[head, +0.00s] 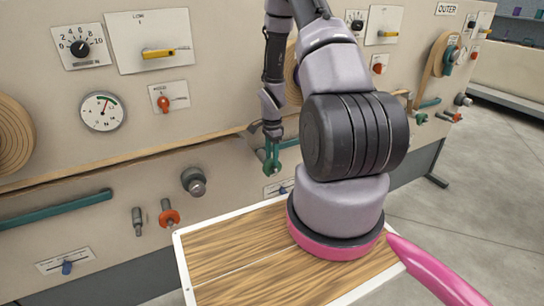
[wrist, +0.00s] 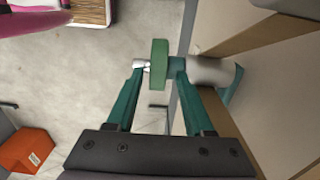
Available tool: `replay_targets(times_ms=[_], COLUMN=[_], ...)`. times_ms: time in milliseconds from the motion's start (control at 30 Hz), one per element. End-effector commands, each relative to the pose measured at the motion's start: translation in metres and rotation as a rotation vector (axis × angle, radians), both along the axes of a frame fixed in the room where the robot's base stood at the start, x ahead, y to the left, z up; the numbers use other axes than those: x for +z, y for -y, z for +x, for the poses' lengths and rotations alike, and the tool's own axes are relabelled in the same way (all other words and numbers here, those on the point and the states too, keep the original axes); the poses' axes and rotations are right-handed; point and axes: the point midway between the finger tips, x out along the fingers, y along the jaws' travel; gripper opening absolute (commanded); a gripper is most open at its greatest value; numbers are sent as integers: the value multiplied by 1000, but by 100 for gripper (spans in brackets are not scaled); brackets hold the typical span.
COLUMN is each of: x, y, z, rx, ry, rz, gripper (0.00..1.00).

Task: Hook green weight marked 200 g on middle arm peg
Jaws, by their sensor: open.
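A green disc-shaped weight (wrist: 159,50) shows edge-on between the two teal fingers of my gripper (wrist: 160,68) in the wrist view. The fingers stand apart, one on each side of the disc; the right fingertip is close to it. A small silver piece shows at the disc's left. A pale grey cylinder and the teal middle arm (wrist: 234,82) lie just right of the fingers. In the head view my gripper (head: 271,160) is at the panel by the middle arm (head: 290,143). I cannot tell whether the weight hangs on the peg. Its marking is not readable.
A wooden-topped table (head: 225,262) with a white rim stands below my arm. The machine panel (head: 225,55) carries gauges, levers and knobs. Another teal arm (head: 55,210) is at left. An orange box (wrist: 32,150) lies on the floor, which is otherwise largely clear.

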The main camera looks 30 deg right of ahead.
Motion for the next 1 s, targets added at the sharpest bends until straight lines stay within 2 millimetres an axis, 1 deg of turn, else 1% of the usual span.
replay_targets(times_ms=[67, 167, 400, 500, 600, 733, 933, 1000], x=[4, 15, 63, 81, 95, 105, 111, 121], y=[0, 0, 0, 0, 0, 0, 0, -2], z=[2, 3, 3, 2, 1, 1, 1, 2], rx=[2, 2, 1, 0, 1, 1, 5, 22], ry=[6, 9, 9, 6, 4, 2, 4, 16], rz=[-1, -2, -1, -1, -2, -1, -1, -2], gripper=[62, 62, 62, 62, 62, 62, 62, 62])
